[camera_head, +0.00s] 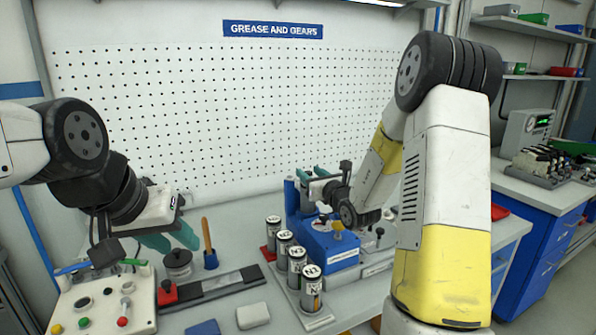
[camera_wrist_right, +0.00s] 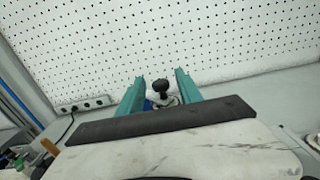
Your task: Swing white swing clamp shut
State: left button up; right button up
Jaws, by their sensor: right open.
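My right gripper (camera_head: 312,173) hangs over the back of a blue fixture (camera_head: 335,241), its teal fingers pointing toward the pegboard. In the right wrist view the gripper (camera_wrist_right: 160,82) is open. Between its fingers is a dark round knob (camera_wrist_right: 160,86) with a pale part under it, probably the white swing clamp. I cannot tell whether the fingers touch it. The clamp's arm and its angle are mostly hidden behind the gripper. My left gripper (camera_head: 178,243) is above the bench at left, its teal fingers apart and empty.
Several labelled cans (camera_head: 311,289) stand in a row before the fixture. The pegboard (camera_head: 220,115) closes off the back. A power strip (camera_wrist_right: 82,107) lies left of the right gripper.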

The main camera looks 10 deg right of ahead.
jog(key=shift+v, duration=1.75)
jog(key=s+a+r+n+g+y, duration=0.5)
jog(key=s+a+r+n+y, duration=0.3)
jog(key=s+a+n, duration=0.3)
jog(key=s+a+n+g, duration=0.6)
jog(key=s+n+g, duration=0.1)
jog(key=s+n, duration=0.35)
jog(key=s+d+f+n+g+h, duration=0.1)
jog(key=s+d+f+n+h, duration=0.15)
jog(key=s, duration=0.25)
jog(key=s+d+f+n+g+h, duration=0.1)
jog(key=s+d+n+h, duration=0.1)
jog(key=s+n, duration=0.15)
jog(key=s+d+n+t+h, duration=0.3)
jog(key=d+n+h, duration=0.2)
jog(key=d, duration=0.6)
jog(key=shift+d+r+n+h, duration=0.25)
jog(key=shift+n+h, duration=0.1)
jog(key=shift+h, duration=0.4)
